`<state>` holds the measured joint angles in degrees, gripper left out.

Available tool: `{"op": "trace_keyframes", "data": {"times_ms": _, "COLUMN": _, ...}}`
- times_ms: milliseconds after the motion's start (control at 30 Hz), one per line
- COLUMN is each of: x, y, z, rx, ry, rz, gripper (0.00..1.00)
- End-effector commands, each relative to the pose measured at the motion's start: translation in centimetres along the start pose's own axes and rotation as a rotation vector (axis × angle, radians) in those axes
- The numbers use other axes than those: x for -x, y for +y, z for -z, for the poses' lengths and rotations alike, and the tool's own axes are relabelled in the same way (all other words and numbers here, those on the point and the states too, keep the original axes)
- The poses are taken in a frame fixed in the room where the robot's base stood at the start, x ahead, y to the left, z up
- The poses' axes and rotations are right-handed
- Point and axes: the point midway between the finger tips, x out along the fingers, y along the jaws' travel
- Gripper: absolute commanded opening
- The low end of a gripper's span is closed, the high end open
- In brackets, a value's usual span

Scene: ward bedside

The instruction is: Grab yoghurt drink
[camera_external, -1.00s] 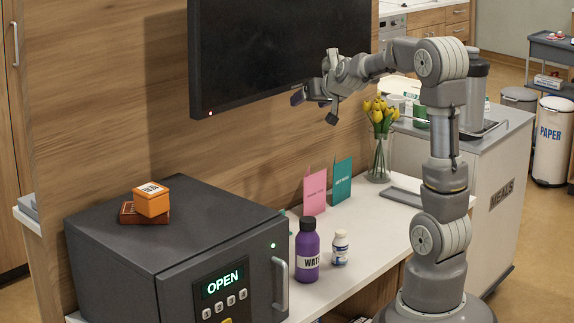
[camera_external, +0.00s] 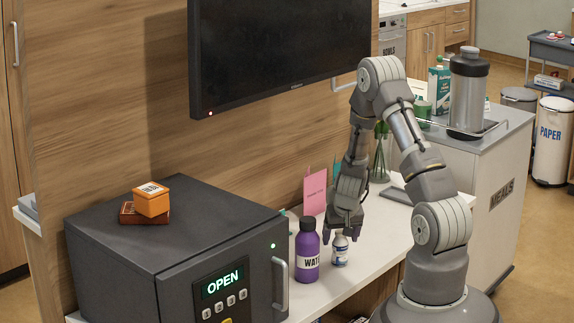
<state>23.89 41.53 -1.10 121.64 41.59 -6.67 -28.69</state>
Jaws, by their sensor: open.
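A small white bottle with a blue label (camera_external: 340,252), which looks like the yoghurt drink, stands upright on the white counter, just right of a purple bottle. Its label is too small to read. My gripper (camera_external: 341,236) points down over it, with its fingers apart on either side of the bottle's top as seen from here. The gripper is open. I cannot tell whether a finger touches the bottle. Its upper end is partly hidden by the gripper.
The purple water bottle (camera_external: 307,254) stands close to the left of the gripper. A dark grey safe-like box (camera_external: 130,262) with an OPEN display is further left. A pink card (camera_external: 314,194) stands behind. The vase (camera_external: 379,164) is partly hidden by my arm. A screen (camera_external: 280,50) hangs above.

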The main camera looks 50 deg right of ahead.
Motion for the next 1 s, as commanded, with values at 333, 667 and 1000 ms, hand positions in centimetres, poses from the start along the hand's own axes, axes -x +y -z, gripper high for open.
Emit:
{"op": "trace_keyframes", "data": {"times_ms": 333, "x": -0.7, "y": -0.1, "z": 0.1, "rx": 0.001, "ry": 0.002, "rz": 0.001, "gripper": 0.58}}
{"op": "trace_keyframes", "data": {"times_ms": 667, "x": -0.7, "y": -0.1, "z": 0.1, "rx": 0.001, "ry": 0.002, "rz": 0.002, "gripper": 0.14}}
{"op": "trace_keyframes", "data": {"times_ms": 1000, "x": 3.6, "y": -0.2, "z": 1.9, "rx": 0.005, "ry": 0.005, "rz": 0.001, "gripper": 0.14}}
